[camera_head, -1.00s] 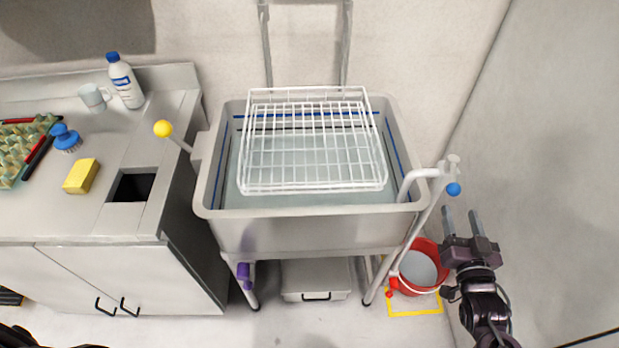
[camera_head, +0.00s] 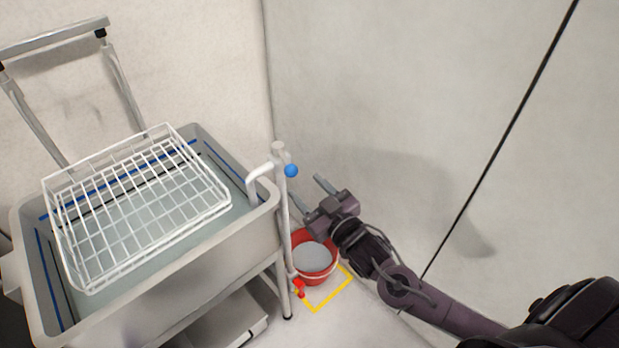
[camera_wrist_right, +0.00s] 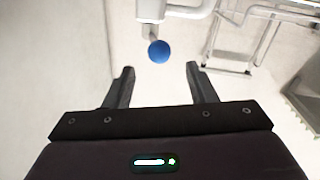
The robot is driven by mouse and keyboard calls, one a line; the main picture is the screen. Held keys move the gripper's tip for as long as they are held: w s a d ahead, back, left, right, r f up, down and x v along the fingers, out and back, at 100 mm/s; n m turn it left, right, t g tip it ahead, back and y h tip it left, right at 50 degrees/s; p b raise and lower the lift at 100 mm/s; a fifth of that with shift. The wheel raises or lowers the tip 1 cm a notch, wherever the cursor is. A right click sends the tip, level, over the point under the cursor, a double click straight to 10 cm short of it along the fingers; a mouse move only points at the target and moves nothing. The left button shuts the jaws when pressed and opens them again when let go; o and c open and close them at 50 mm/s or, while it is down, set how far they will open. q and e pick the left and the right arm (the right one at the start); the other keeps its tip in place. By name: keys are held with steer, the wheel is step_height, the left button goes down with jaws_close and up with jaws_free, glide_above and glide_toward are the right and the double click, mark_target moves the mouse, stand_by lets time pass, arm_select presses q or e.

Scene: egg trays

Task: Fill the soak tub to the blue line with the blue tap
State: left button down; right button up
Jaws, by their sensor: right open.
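The soak tub (camera_head: 172,274) is a grey basin at the left of the head view, with water in it and a blue line (camera_head: 44,275) on its inner wall. The water surface looks below the blue line. The tap (camera_head: 262,172) is a pale pipe bent over the tub's right rim, with a blue knob (camera_head: 291,170). My right gripper (camera_head: 308,192) is open and empty, just below and right of the knob. In the right wrist view the blue knob (camera_wrist_right: 159,51) lies ahead, centred between the fingers and apart from them. My left gripper is out of view.
A white wire basket (camera_head: 226,200) rests over the tub. A red bucket (camera_head: 318,275) stands on the floor below my right gripper, by a yellow floor marking (camera_head: 333,297) and a red knob (camera_head: 299,289). A wall lies close on the right.

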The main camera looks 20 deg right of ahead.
mark_target(295, 174)
steer(key=shift+w, duration=0.15)
steer(key=shift+w+r, duration=0.15)
steer(key=shift+w, duration=0.25)
steer(key=p+x, duration=0.1)
steer(key=x, duration=0.4)
steer(key=shift+a+p, duration=0.1)
steer(key=shift+p, duration=0.3)
steer(key=shift+x, duration=0.8)
steer(key=shift+c, duration=0.3)
